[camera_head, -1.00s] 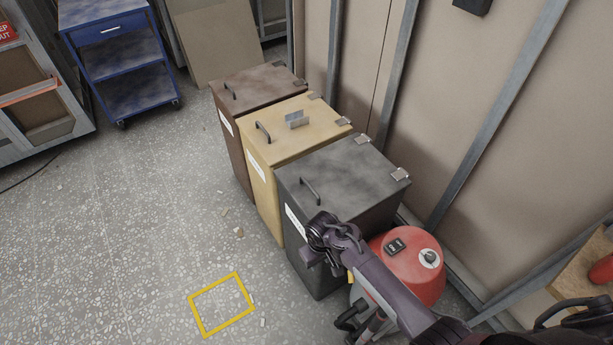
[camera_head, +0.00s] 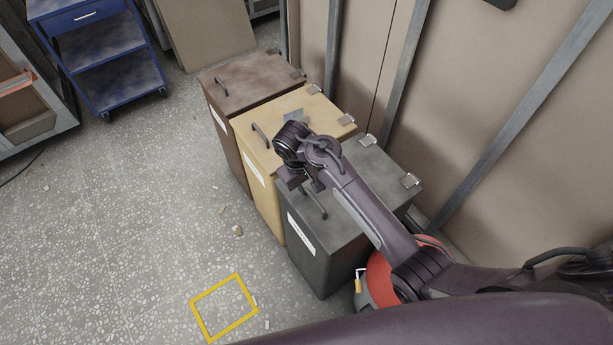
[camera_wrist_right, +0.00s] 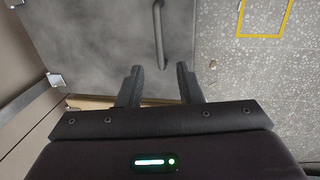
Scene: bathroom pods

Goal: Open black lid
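The black bin (camera_head: 318,262) stands at the near end of a row of three, with its black lid (camera_head: 372,165) closed. The lid's bar handle (camera_head: 318,206) is near its left edge, partly hidden by my right gripper (camera_head: 304,184). In the right wrist view, the grey-black lid (camera_wrist_right: 100,40) fills the upper left, and the handle (camera_wrist_right: 158,38) lies beyond the fingertips, in line with the gap between them. My right gripper (camera_wrist_right: 160,78) is open, with nothing between its fingers. My left gripper is not in view.
The wall is behind the bins. Open floor lies to the left, with a yellow square (camera_head: 222,308) marked on it.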

